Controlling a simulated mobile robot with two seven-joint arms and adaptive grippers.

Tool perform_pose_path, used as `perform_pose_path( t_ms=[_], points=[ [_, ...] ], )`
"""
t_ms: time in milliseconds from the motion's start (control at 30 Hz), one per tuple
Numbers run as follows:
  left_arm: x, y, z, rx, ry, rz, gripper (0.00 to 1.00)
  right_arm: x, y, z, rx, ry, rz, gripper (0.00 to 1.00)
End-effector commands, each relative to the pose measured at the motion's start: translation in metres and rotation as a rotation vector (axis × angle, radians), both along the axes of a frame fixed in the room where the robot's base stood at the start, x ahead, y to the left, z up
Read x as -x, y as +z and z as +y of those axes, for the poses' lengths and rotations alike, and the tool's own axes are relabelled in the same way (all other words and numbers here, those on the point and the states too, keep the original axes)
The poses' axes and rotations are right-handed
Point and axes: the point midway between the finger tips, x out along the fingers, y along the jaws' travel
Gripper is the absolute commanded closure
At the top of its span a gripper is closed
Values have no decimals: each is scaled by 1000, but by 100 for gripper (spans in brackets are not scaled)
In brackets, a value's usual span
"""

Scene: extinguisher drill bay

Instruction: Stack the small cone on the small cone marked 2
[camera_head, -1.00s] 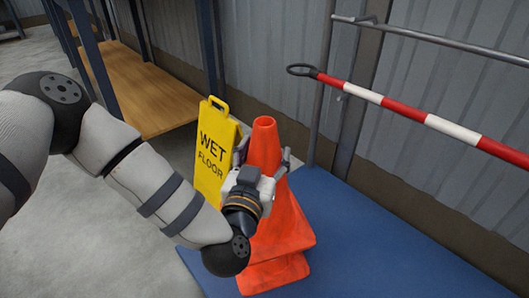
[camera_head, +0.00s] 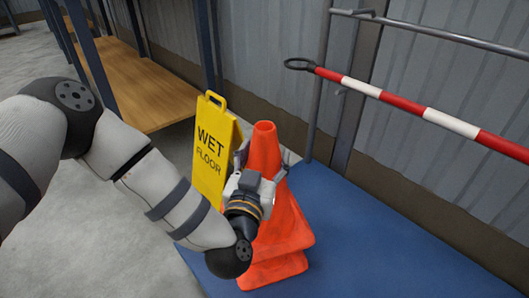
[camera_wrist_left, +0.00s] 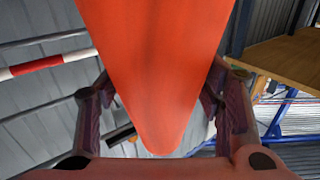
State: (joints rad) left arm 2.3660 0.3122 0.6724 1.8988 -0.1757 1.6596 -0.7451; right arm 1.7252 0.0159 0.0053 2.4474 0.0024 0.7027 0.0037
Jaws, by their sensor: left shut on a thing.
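My left gripper (camera_head: 265,164) is shut on an orange small cone (camera_head: 285,215), with one finger on each side of its upper part. In the left wrist view this cone (camera_wrist_left: 152,65) fills the middle, between the two fingers. The held cone is roughly upright. Directly beneath it, a second orange cone (camera_head: 275,272) stands on the blue mat; mostly its base shows. The held cone hides the rest of it, and no number 2 can be seen. Whether the held cone is fully seated on it I cannot tell. My right gripper is not in view.
A yellow wet floor sign (camera_head: 212,160) stands just behind and left of the cones. A red and white bar (camera_head: 400,104) runs along the right, before the corrugated wall. The blue mat (camera_head: 380,240) is clear to the right. A wooden shelf (camera_head: 150,90) is at the back left.

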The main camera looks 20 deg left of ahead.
Motion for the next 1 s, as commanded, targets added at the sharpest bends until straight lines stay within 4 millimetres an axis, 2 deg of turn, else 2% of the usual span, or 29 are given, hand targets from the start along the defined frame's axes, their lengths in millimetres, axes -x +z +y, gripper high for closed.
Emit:
perform_pose_path(
  t_ms=[1000],
  points=[
    [0,-50,0,0,0,-1,100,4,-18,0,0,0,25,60]
  ],
)
